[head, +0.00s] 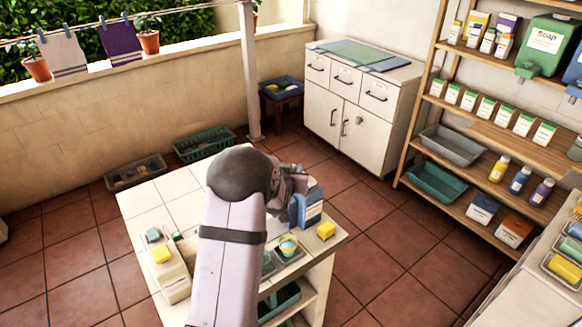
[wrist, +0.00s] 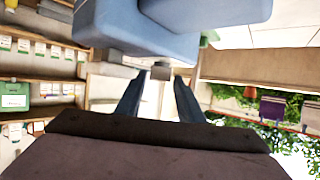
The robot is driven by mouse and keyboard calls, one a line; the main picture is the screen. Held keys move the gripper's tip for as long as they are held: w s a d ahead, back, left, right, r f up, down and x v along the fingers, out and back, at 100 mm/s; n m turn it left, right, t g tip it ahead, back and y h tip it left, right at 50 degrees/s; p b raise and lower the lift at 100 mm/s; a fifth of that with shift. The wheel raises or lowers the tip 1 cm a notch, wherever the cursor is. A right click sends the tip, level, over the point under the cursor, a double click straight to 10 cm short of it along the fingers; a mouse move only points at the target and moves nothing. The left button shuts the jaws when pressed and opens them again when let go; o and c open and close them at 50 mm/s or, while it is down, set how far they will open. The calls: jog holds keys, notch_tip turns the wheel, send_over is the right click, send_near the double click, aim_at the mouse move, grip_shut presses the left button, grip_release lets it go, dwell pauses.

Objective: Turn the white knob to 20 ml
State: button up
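A blue dispenser-like body (head: 312,207) with a pale label stands on the white tiled table, beside my gripper. My gripper (head: 298,178) is at its upper left side, partly hidden by my arm. In the wrist view a large blue body (wrist: 185,25) fills the top, and my gripper's two dark fingers (wrist: 160,88) stand apart below it. A small grey block (wrist: 160,72) shows between the fingertips; I cannot tell if it is the white knob or if a finger touches it. No scale marking is readable.
On the white table (head: 150,200) are a yellow sponge (head: 326,230), a cup (head: 288,246) near the front edge and a tray with a yellow block (head: 162,254) at left. A shelf (head: 490,130) with bottles and boxes stands at right, a white cabinet (head: 350,115) behind.

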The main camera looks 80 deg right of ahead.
jog(key=shift+d+f, duration=0.1)
jog(key=shift+d, duration=0.1)
jog(key=shift+c, duration=0.6)
jog(key=c, duration=0.7)
jog(key=shift+o, duration=0.2)
